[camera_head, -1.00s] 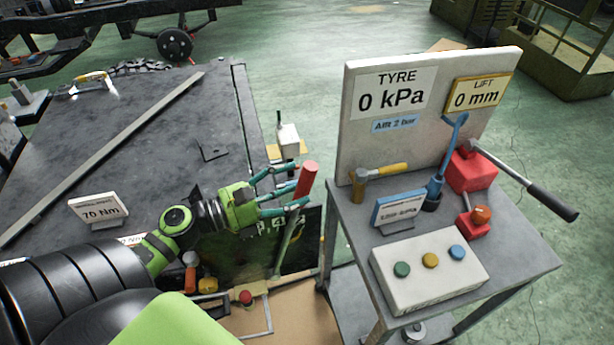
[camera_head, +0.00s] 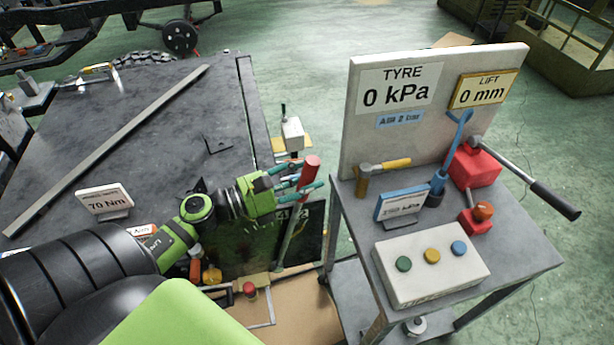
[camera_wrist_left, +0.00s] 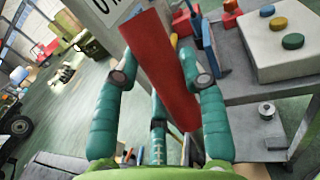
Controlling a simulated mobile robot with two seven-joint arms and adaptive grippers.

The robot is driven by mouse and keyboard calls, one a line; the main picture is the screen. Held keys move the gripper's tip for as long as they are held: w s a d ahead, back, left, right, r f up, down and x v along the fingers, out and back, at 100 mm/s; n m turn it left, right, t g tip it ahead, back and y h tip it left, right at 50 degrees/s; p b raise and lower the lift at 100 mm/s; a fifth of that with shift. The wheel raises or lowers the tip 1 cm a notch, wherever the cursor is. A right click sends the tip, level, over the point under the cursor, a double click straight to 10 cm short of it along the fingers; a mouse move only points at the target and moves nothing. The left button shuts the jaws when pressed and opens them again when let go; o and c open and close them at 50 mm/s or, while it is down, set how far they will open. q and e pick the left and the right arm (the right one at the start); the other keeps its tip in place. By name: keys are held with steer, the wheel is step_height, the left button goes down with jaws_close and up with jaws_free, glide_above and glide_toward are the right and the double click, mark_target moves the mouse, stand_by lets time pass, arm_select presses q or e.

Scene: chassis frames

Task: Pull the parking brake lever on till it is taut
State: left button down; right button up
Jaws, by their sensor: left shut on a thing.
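The parking brake lever has a red grip (camera_head: 308,172) on a pale metal shaft (camera_head: 289,238) that runs down to the floor panel beside the steel table. It leans, with its top to the right. My left gripper (camera_head: 303,187) has its teal fingers around the red grip, near its lower end. The lever's foot is small and unclear. My right gripper is in neither view.
A grey cart (camera_head: 520,258) with a button box (camera_head: 432,268), a hammer (camera_head: 383,173) and a display board (camera_head: 437,110) stands close to the right of the lever. The steel table (camera_head: 120,135) lies left. A small white box (camera_head: 292,134) is behind the lever.

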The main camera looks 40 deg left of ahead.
arm_select(q)
steer(key=s+b, duration=0.1)
steer(key=a+b, duration=0.1)
steer(key=s+a+b, duration=0.1)
steer(key=shift+s+a+r+t+h, duration=0.1)
steer(key=shift+s+r+t+h, duration=0.2)
steer(key=shift+s+t, duration=0.1)
steer(key=c, duration=0.7)
jaws_free()
steer(key=v, duration=1.2)
